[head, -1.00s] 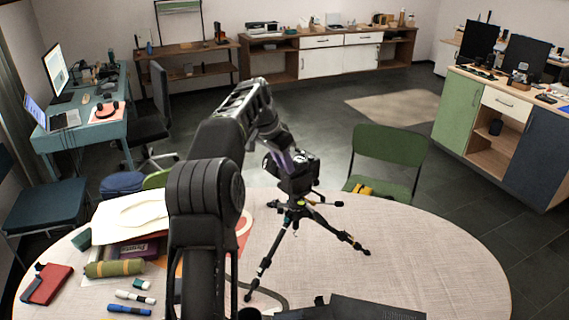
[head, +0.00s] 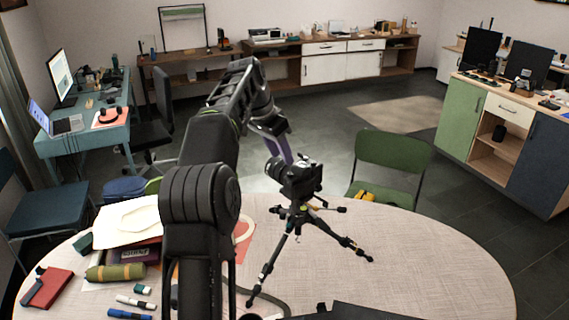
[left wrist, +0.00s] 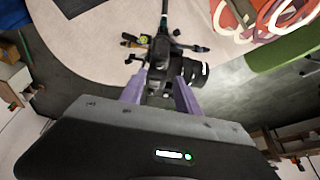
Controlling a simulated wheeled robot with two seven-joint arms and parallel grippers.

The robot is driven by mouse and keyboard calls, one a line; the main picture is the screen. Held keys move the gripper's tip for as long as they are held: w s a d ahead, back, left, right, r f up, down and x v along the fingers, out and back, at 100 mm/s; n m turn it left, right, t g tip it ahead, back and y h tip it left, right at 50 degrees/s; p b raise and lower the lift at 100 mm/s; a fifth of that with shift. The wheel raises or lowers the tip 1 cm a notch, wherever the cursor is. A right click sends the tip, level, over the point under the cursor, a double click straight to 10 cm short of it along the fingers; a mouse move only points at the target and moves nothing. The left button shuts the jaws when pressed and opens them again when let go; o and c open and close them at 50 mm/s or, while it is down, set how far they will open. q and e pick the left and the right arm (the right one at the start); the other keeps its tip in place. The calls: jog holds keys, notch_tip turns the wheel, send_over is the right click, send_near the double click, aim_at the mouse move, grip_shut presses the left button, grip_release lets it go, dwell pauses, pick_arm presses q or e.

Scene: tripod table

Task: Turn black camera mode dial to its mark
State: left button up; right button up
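The black camera (head: 298,180) sits on top of a black tripod (head: 296,222) that stands on the round table. My left gripper (head: 284,154) is above the camera, with its purple fingers pointing down towards the camera's top. In the left wrist view, the two purple fingers (left wrist: 160,78) are spread apart, and the camera (left wrist: 166,66) shows between and beyond their tips, its lens to the right. I see nothing clamped between them. The mode dial and its mark are too small and dark to make out. My right gripper is not in view.
The round table (head: 420,262) is bare on its right side. Papers (head: 128,220), a green roll (head: 115,272), a red book (head: 46,286) and several markers lie on its left. A green chair (head: 392,152) stands behind the table.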

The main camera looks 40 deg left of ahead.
aim_at(290, 173)
pick_arm(q)
jog(key=shift+s+r, duration=0.25)
jog(key=shift+r, duration=0.3)
jog(key=shift+d+n+y, duration=0.25)
jog(key=shift+n+y, duration=0.15)
jog(key=shift+n, duration=0.4)
jog(key=shift+p+x, duration=0.35)
jog(key=shift+x, duration=3.6)
jog(key=shift+c, duration=0.5)
